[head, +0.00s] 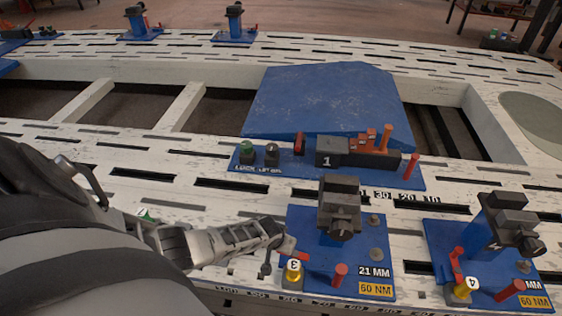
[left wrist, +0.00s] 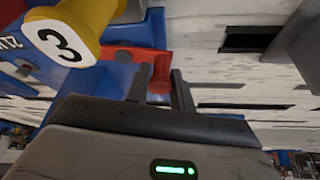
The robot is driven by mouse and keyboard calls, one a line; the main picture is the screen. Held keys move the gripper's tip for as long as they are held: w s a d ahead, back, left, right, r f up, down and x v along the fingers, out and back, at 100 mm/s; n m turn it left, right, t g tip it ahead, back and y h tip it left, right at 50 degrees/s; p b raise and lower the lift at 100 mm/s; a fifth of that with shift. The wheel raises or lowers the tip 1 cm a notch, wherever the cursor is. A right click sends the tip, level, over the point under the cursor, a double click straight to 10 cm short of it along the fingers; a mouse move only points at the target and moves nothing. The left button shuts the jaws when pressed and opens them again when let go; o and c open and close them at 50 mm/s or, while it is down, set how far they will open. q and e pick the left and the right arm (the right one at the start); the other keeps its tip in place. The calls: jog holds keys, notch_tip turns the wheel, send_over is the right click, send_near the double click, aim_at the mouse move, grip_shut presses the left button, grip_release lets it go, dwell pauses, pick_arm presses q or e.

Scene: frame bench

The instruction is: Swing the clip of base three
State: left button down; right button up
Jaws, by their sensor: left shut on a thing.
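Base three is a blue plate (head: 301,228) with a dark clamp block (head: 339,205) and a yellow post (head: 292,276) marked 3 at its front left corner. The post (left wrist: 92,22) fills the upper left of the left wrist view. The red clip (head: 296,256) is beside the post, its end toward my gripper. My left gripper (head: 275,246) reaches in from the left and is shut on the clip's end. In the left wrist view the red clip (left wrist: 160,75) is between the two fingertips (left wrist: 160,88). My right gripper is not in view.
A red upright peg (head: 339,275) stands at the front of base three. Base four (head: 440,238) is to the right, with its own red clip and yellow post. Base one (head: 240,180) lies behind. The slotted white bench (head: 140,185) has free room on the left.

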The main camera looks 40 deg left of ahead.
pick_arm(q)
jog(key=c, duration=2.2)
grip_release()
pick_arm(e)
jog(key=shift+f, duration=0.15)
pick_arm(q)
jog(key=c, duration=1.2)
grip_release()
jog(key=shift+r, duration=0.15)
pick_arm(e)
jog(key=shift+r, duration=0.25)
pick_arm(q)
jog(key=shift+s+r+p, duration=0.1)
jog(key=shift+r+p, duration=0.25)
jog(key=shift+p, duration=0.1)
jog(key=p+v, duration=0.7)
jog(key=v, duration=0.8)
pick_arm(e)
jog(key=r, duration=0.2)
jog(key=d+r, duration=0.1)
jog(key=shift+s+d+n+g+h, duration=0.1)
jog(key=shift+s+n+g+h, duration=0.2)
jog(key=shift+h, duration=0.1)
